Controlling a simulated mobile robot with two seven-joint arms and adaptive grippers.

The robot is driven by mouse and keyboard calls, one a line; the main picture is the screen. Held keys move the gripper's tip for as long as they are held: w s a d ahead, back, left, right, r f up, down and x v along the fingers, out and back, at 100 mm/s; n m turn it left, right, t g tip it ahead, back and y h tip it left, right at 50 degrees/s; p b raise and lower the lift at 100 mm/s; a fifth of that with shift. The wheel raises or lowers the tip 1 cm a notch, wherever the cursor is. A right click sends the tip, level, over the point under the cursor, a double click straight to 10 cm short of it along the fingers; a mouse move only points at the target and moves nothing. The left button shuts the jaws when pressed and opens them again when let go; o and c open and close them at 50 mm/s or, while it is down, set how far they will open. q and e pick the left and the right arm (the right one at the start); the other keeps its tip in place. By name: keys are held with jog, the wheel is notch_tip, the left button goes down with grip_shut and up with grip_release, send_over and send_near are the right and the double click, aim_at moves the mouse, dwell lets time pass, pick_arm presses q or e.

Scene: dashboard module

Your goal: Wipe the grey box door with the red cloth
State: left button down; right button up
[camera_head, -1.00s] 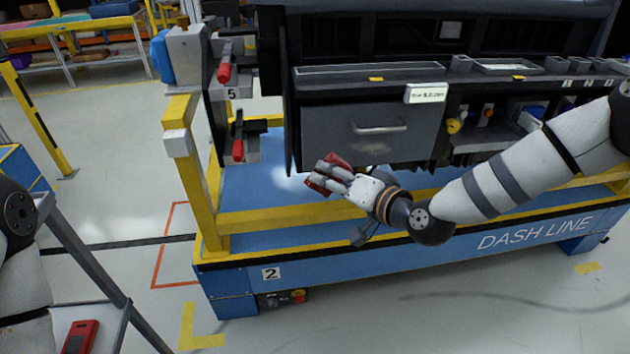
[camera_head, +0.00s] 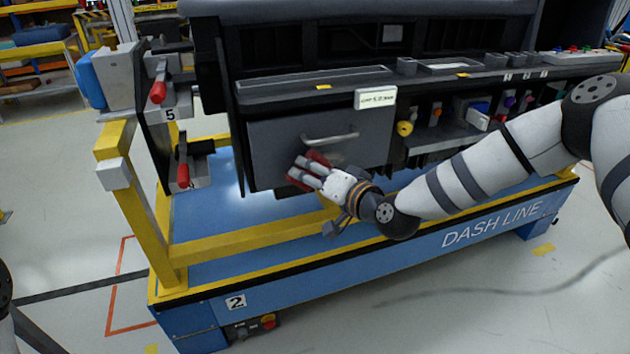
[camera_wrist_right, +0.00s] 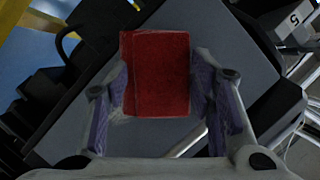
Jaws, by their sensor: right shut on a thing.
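The grey box door (camera_head: 275,145) is a flat panel with a bar handle (camera_head: 330,136) on the dashboard module. My right gripper (camera_head: 308,172) is at the door's lower edge, below the handle. It is shut on the folded red cloth (camera_wrist_right: 156,73). In the right wrist view the cloth sits between the two fingers with the grey door (camera_wrist_right: 225,50) behind it. I cannot tell whether the cloth touches the door. My left gripper is not in view.
A white label (camera_head: 375,98) sits above the door's right corner. Knobs and connectors (camera_head: 405,128) are right of it. The blue cart base (camera_head: 330,268) lies below.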

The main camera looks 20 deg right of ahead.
aim_at(331, 164)
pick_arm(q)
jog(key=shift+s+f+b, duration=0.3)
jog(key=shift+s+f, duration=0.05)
pick_arm(e)
jog(key=shift+w, duration=0.85)
jog(key=shift+r, duration=0.1)
